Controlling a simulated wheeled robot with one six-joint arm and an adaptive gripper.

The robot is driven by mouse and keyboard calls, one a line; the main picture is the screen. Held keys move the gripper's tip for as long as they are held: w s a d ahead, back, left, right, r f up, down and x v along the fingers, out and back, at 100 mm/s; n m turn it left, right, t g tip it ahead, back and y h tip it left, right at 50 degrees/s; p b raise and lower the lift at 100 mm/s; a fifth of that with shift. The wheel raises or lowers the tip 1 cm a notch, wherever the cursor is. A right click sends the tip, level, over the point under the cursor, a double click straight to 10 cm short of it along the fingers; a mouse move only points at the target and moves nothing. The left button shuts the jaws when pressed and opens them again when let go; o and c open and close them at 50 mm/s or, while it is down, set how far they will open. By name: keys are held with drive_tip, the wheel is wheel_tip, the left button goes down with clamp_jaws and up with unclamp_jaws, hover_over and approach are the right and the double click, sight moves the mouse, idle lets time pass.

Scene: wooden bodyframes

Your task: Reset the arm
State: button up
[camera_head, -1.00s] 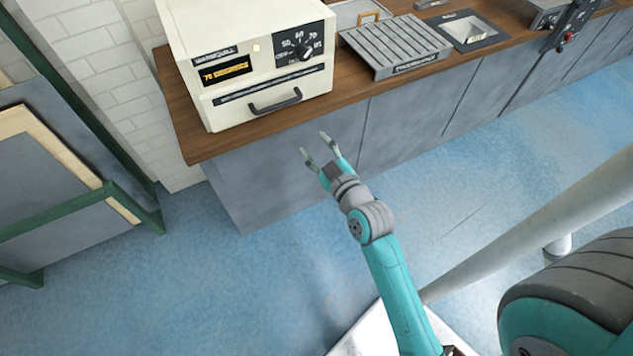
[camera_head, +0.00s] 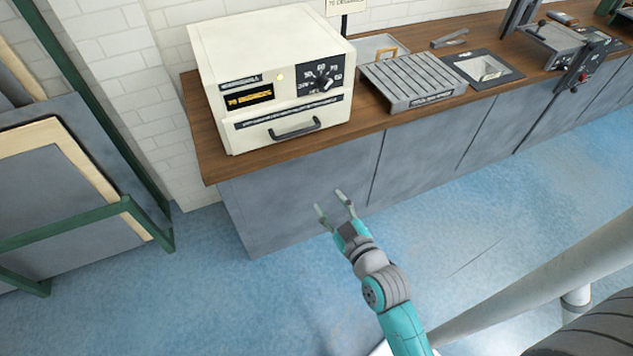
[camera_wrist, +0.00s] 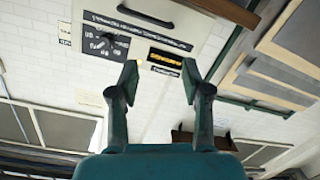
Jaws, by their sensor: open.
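My gripper (camera_head: 335,206) is open and empty in the head view. It is in front of the grey cabinet face, lower than the wooden counter top, with nothing between its fingers. In the wrist view my gripper (camera_wrist: 160,85) shows two spread fingers. Beyond them is the cream oven box (camera_wrist: 170,28), which appears upside down. In the head view the cream oven (camera_head: 270,60) stands on the left end of the counter with its front door shut.
The wooden counter (camera_head: 215,165) runs to the right. It carries a ribbed grey rack (camera_head: 412,78), a dark-framed plate (camera_head: 482,68) and a machine (camera_head: 555,42). A green-framed rack of panels (camera_head: 60,190) stands at the left. Blue floor (camera_head: 150,310) is open in front.

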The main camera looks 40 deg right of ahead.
drive_tip(key=s+a+y, duration=0.1)
drive_tip(key=s+a, duration=0.3)
drive_tip(key=s, duration=0.5)
drive_tip(key=s+a+m+g+y, duration=0.1)
drive_tip(key=s+a, duration=0.3)
drive_tip(key=s, duration=0.5)
drive_tip(key=s+a+y, duration=0.2)
drive_tip(key=s+a, duration=0.2)
drive_tip(key=s, duration=0.6)
drive_tip(key=shift+r+m+g, duration=0.3)
drive_tip(key=shift+r, duration=0.15)
